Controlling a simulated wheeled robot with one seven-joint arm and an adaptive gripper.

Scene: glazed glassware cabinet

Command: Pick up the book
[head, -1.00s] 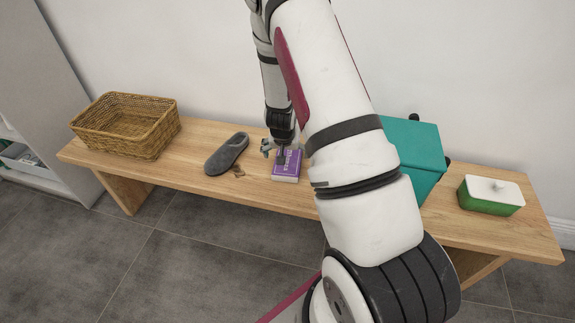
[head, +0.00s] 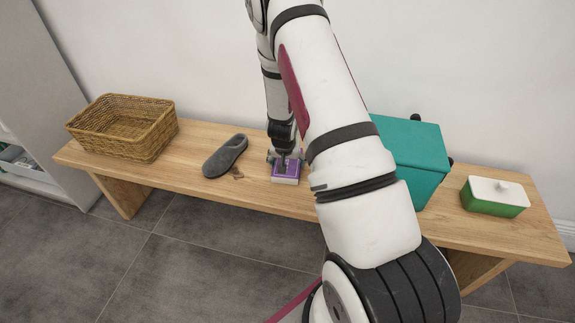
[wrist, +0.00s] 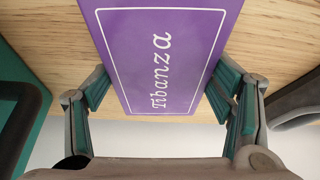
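The book (head: 287,180) is purple with a pale page block and lies on the wooden bench. My gripper (head: 286,156) is down over the book. In the wrist view its two fingers (wrist: 160,92) stand spread on either side of the book, close to its long edges. I cannot tell whether the pads touch it. My arm hides part of the bench to the right of the book.
On the bench (head: 180,180), a grey slipper (head: 225,157) and a small brown item (head: 237,173) lie left of the book. A wicker basket (head: 123,128) stands at the left end.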

